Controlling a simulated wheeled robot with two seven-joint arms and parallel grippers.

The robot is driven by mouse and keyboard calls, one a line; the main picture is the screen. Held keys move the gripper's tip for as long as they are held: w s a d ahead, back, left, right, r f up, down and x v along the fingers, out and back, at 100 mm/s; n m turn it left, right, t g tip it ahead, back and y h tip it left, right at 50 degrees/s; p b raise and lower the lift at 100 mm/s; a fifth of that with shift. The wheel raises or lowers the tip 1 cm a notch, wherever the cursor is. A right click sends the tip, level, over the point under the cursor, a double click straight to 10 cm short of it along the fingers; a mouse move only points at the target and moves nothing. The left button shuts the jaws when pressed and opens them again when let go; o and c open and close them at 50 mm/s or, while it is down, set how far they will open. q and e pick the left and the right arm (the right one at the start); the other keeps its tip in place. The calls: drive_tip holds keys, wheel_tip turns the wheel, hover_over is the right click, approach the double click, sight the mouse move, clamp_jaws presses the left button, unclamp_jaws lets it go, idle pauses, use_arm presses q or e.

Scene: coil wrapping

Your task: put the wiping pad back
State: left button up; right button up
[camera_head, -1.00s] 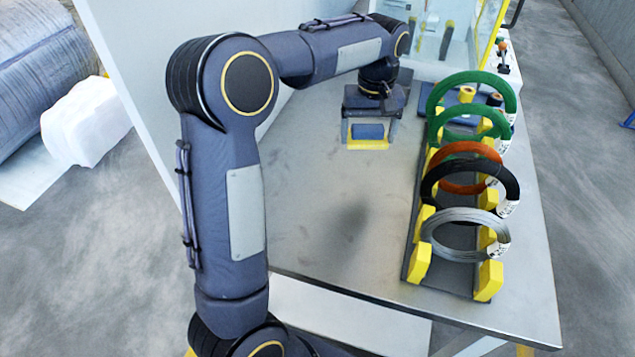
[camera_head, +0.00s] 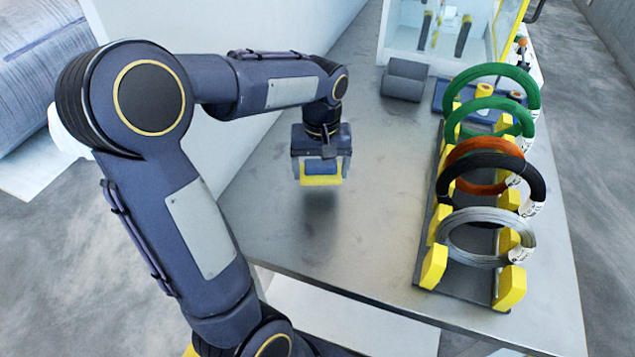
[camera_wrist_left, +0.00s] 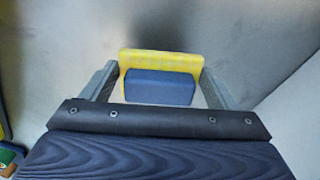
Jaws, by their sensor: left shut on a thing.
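The wiping pad (camera_head: 321,180) is a yellow pad with a blue block (camera_head: 321,167) on top. My left gripper (camera_head: 321,170) is shut on the blue block and holds the pad above the steel table, with a soft shadow below it. In the left wrist view the yellow pad (camera_wrist_left: 161,61) and its blue block (camera_wrist_left: 159,87) sit between the two grey fingers. My right gripper is not in view.
A rack (camera_head: 468,281) with yellow supports holds several wire coils, green, orange, black and grey, along the right side of the table. A blue tray (camera_head: 440,97) and a yellow-framed machine (camera_head: 505,30) stand behind it. The middle of the steel table (camera_head: 360,225) is clear.

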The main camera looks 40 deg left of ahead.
sight(318, 176)
use_arm(q)
drive_tip(key=shift+s+a+f+b, duration=0.1)
drive_tip(key=shift+s+f+b, duration=0.1)
drive_tip(key=shift+f, duration=0.8)
drive_tip(key=shift+s+a+f+b, duration=0.1)
drive_tip(key=shift+s+f+b, duration=0.05)
drive_tip(key=shift+f, duration=0.85)
drive_tip(key=shift+f, duration=0.15)
drive_tip(key=o, duration=0.9)
